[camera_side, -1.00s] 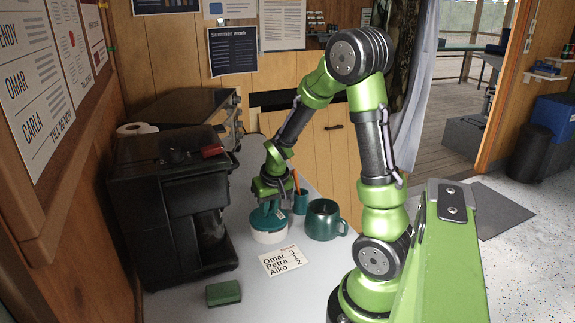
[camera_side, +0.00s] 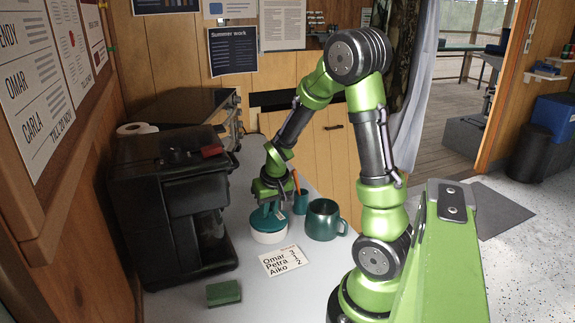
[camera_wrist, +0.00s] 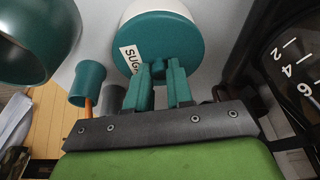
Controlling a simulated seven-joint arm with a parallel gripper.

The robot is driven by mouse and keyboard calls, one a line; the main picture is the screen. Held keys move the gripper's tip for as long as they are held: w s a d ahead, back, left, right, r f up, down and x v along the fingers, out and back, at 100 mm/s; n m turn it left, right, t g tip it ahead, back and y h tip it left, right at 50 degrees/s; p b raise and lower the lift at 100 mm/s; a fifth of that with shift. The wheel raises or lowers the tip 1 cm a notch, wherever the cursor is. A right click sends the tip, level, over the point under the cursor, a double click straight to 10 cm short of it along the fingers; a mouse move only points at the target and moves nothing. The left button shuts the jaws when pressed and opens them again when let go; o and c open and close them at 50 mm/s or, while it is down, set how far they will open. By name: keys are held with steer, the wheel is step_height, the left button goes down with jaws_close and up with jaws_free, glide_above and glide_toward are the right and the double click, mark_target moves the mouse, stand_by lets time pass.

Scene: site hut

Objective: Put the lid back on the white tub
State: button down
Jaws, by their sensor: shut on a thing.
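The white tub (camera_side: 270,238) stands on the pale worktop beside the coffee machine. The round teal lid (camera_side: 262,226) is over the top of the tub; in the wrist view the lid (camera_wrist: 185,30) carries a white label with part of "SUG". A strip of white tub (camera_wrist: 150,9) shows beyond its edge. My gripper (camera_side: 268,207) points down from above the lid. In the wrist view my gripper (camera_wrist: 160,82) is shut on the lid's raised teal middle part. I cannot tell whether the lid is fully seated.
A dark green mug (camera_side: 323,222) and a teal cup (camera_side: 301,203) with an orange pencil stand close on the right. A black coffee machine (camera_side: 165,200) is on the left. A name card (camera_side: 284,261) and green sponge (camera_side: 223,292) lie in front, with bare worktop around them.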

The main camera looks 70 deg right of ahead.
steer(key=shift+c, duration=2.3)
jaws_free()
steer(key=shift+r, duration=0.15)
steer(key=shift+r, duration=3.35)
jaws_close()
